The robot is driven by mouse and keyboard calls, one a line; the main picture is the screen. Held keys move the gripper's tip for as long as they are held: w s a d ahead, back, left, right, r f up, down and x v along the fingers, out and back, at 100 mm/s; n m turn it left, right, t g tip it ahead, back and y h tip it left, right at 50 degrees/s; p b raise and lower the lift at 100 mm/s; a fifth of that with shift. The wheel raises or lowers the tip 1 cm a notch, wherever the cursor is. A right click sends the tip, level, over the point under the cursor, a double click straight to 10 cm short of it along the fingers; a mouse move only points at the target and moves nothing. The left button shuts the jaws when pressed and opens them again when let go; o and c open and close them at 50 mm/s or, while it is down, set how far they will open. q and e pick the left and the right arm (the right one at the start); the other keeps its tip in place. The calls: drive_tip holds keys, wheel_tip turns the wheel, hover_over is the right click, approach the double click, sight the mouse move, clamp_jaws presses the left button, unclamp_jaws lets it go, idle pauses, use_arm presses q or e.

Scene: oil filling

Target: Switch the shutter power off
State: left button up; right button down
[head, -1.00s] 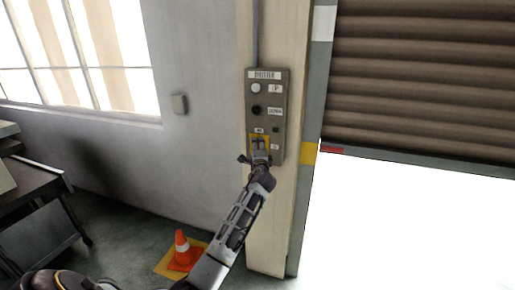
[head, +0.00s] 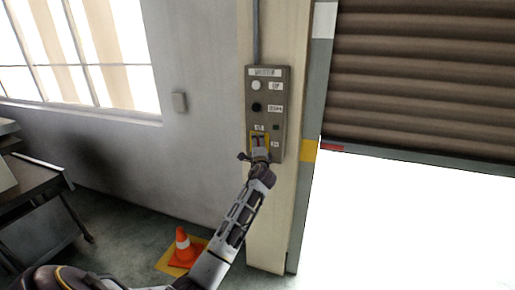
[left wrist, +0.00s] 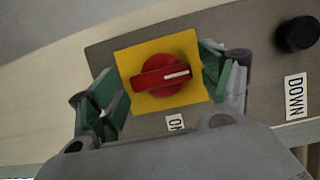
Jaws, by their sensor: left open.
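The shutter control box (head: 281,92) is mounted on the cream post, with a white UP button (head: 256,85) and a black DOWN button (head: 256,107). Its power switch is a red rotary knob (left wrist: 163,76) with a white mark on a yellow plate (left wrist: 131,61). In the left wrist view an ON label (left wrist: 175,122) sits beside the plate. My left gripper (head: 259,142) is open, its green-padded fingers (left wrist: 160,88) on either side of the knob and plate. Contact with the knob cannot be told. My right gripper is not in view.
The brown shutter (head: 420,85) is partly raised at the right, with bright open space below. An orange cone (head: 184,248) stands on the floor below my left arm. A dark table (head: 35,180) is at the left. A small wall box (head: 179,102) is left of the post.

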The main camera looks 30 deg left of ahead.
use_arm(q)
drive_tip(key=v, duration=1.2)
idle(0.4)
idle(0.4)
